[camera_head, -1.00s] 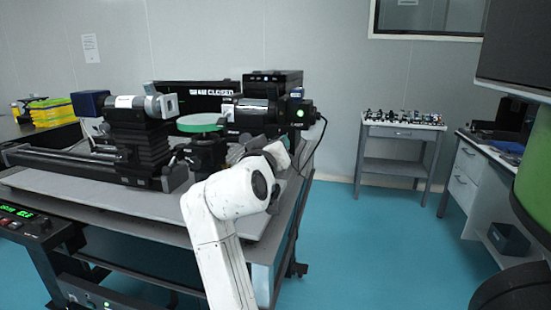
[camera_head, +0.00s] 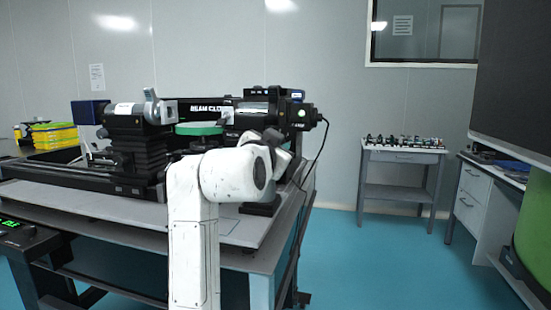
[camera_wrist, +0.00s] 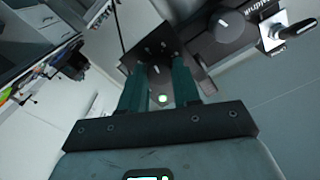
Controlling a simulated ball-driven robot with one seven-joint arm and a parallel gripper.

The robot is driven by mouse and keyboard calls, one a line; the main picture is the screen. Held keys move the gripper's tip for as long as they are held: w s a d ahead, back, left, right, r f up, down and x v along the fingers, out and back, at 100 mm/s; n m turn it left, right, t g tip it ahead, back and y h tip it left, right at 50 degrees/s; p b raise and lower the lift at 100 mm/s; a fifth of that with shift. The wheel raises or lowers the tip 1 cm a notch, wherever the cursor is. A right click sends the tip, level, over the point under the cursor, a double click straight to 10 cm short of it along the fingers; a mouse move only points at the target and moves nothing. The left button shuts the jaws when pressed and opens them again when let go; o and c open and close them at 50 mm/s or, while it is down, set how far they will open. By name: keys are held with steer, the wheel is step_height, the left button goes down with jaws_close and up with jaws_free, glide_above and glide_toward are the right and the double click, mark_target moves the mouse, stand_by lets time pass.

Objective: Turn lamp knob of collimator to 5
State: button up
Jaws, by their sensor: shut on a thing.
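In the head view, a black lamp housing (camera_head: 306,117) with a lit green spot and a black cable stands at the right end of the optical table (camera_head: 110,208); it looks like the collimator's lamp end. My arm's wrist is just in front of and below it, and my gripper's fingers are hidden there. In the wrist view, my gripper's two teal fingers (camera_wrist: 163,70) reach to a black panel (camera_wrist: 203,86) with screws and a lit green spot between them. They are shut on the lamp knob, which is mostly hidden; I cannot read its setting.
In the wrist view, a round black dial (camera_wrist: 230,24) with a white tick lies right of the fingers, beside a metal lever (camera_wrist: 296,29). A green disc (camera_head: 199,128) stands left of my wrist. Blue floor (camera_head: 385,260) is clear to the right.

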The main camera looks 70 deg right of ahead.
steer(key=m+b, duration=0.3)
steer(key=m, duration=0.2)
steer(key=shift+f, duration=0.2)
steer(key=shift+m, duration=0.4)
steer(key=o, duration=1.1)
steer(key=shift+r, duration=0.15)
steer(key=shift+c, duration=0.2)
steer(key=a, duration=1)
steer(key=shift+s+a, duration=0.35)
steer(key=shift+a, duration=0.05)
